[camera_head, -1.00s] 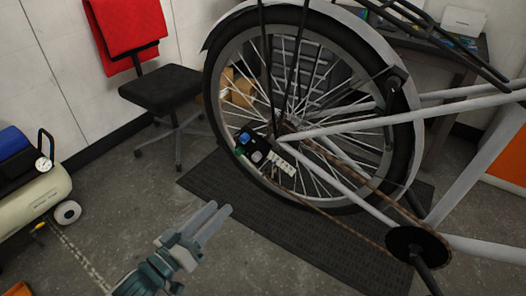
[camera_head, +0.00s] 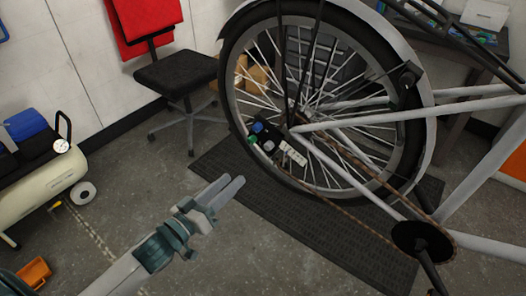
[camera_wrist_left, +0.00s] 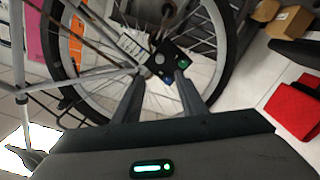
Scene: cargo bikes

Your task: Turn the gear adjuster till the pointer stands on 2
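The gear adjuster is a small black plate (camera_head: 264,131) by the rear wheel's hub, with blue (camera_head: 257,127), grey (camera_head: 269,146) and green (camera_head: 252,139) knobs. A white marked strip (camera_head: 294,153) lies beside it. Pointer and numbers are too small to read. My right gripper is not in view.
The bicycle's rear wheel (camera_head: 395,160), chain and crank (camera_head: 423,241) stand over a dark mat (camera_head: 325,225). A black chair (camera_head: 177,73) stands behind at left. A compressor (camera_head: 40,185) and orange bin (camera_head: 34,272) are at far left. The floor around my left gripper is clear.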

